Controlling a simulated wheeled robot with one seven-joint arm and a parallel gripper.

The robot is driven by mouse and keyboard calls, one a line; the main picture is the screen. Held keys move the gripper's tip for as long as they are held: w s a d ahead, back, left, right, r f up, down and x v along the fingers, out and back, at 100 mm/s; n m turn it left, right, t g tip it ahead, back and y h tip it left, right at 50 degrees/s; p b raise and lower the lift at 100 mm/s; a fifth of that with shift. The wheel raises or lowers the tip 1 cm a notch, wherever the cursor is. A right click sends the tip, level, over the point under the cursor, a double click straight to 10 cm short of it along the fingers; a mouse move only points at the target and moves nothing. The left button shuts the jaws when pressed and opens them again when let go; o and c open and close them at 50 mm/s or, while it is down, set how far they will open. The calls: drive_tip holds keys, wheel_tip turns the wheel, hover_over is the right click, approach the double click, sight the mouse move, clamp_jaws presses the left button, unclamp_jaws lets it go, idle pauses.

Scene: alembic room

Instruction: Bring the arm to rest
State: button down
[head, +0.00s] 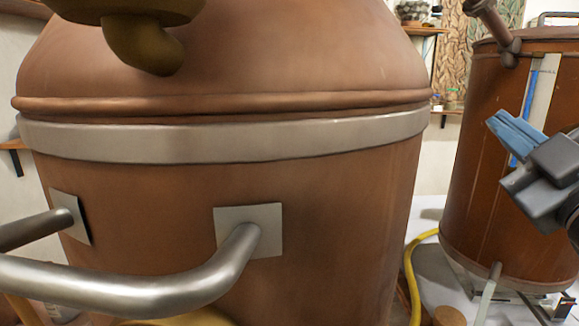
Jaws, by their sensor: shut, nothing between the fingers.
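My gripper (515,137) is at the right edge of the head view. Its blue fingers are together with nothing between them, and they point up and to the left. Its dark grey body (556,168) and part of my arm run out of the picture at the right. The gripper shows in front of the smaller copper vessel (480,110). I cannot tell how far apart they are.
A large copper vessel (330,220) with a grey metal band (240,140) fills the left and middle. A steel pipe handle (130,288) juts from it toward me. Shelves (425,30) are behind.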

drive_tip(key=s+a+f+m+g+h, duration=0.2)
drive_tip(key=s+f+m, duration=0.4)
drive_tip(key=f, duration=0.7)
drive_tip(key=s+a+f+m+g+h, duration=0.1)
drive_tip(key=s+a+f+m+g, duration=0.15)
drive_tip(key=s+f, duration=0.75)
drive_tip(key=s+f+g, duration=0.1)
drive_tip(key=s+f, duration=0.2)
drive_tip(key=s, duration=0.4)
drive_tip(key=s+f+m+g, duration=0.1)
drive_tip(key=s+f, duration=0.2)
drive_tip(key=s, duration=0.4)
drive_tip(key=s+f+m+g+y, duration=0.1)
drive_tip(key=s+f, duration=0.3)
drive_tip(key=s, duration=0.2)
drive_tip(key=shift+s+d, duration=0.4)
drive_tip(key=shift+d, duration=0.05)
drive_tip(key=shift+a+f+m, duration=0.1)
drive_tip(key=shift+m, duration=0.15)
